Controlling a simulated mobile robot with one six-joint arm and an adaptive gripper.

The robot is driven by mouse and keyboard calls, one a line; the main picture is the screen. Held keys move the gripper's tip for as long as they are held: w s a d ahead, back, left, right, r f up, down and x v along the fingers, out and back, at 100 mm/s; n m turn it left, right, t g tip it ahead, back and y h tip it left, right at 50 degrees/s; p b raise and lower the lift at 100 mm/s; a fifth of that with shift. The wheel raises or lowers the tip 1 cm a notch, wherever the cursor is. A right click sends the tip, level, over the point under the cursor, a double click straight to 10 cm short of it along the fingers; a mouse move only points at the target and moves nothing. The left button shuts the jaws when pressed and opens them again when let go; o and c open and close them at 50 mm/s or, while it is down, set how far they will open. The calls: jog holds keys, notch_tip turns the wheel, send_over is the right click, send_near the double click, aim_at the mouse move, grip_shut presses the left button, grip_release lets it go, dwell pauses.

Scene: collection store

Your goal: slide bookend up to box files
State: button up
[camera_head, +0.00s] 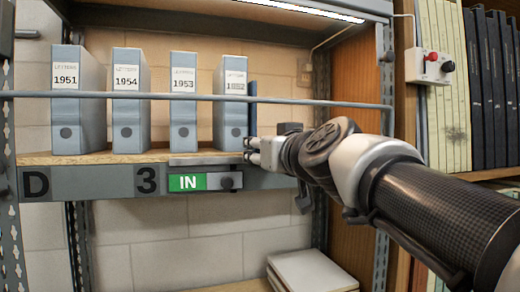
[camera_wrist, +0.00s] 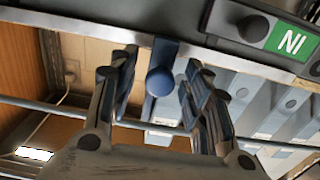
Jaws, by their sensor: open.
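Four-digit year labels mark the grey-blue box files (camera_head: 235,108), which stand upright and spaced apart on the shelf; they also show in the wrist view (camera_wrist: 282,120). The dark blue bookend (camera_head: 252,98) stands upright at the right of the rightmost file, seemingly close to it; I cannot tell whether they touch. In the wrist view its round blue knob (camera_wrist: 161,81) lies between the fingers. My gripper (camera_head: 256,150) is open at the shelf's front edge, its fingers (camera_wrist: 161,62) on either side of the knob, with gaps visible. In the head view my gripper hides the bookend's lower part.
A horizontal rail (camera_head: 300,101) crosses in front of the files. A wooden side panel (camera_head: 355,100) and a switch box (camera_head: 429,66) stand right. Pale boards (camera_head: 308,272) lie below.

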jog(key=v, duration=1.1)
jog(key=shift+s, duration=0.25)
jog(key=shift+d+r, duration=0.1)
jog(key=s+f+g+b, duration=0.2)
jog(key=f, duration=0.8)
jog(key=s+f+g+b, duration=0.2)
jog(key=f+b, duration=0.1)
jog(key=f, duration=0.6)
jog(key=s+d+f+m+g+h+b, duration=0.1)
jog(key=s+f, duration=0.5)
jog(key=f, duration=0.6)
jog(key=s+d+f+m+g+h+b, duration=0.1)
jog(key=s+d+f+g+b, duration=0.3)
jog(key=f, duration=0.8)
jog(key=s+d+f+m+g+h+b, duration=0.1)
jog(key=s+d+f+g+h+b, duration=0.1)
jog(key=s+f, duration=0.6)
notch_tip(320, 180, down, 4)
jog(key=shift+d+r+m+g+h+b, duration=0.1)
jog(key=shift+d+m+g+h+b, duration=0.2)
jog(key=shift+d+g+h, duration=0.65)
jog(key=shift+w+d, duration=0.1)
jog(key=shift+d, duration=0.05)
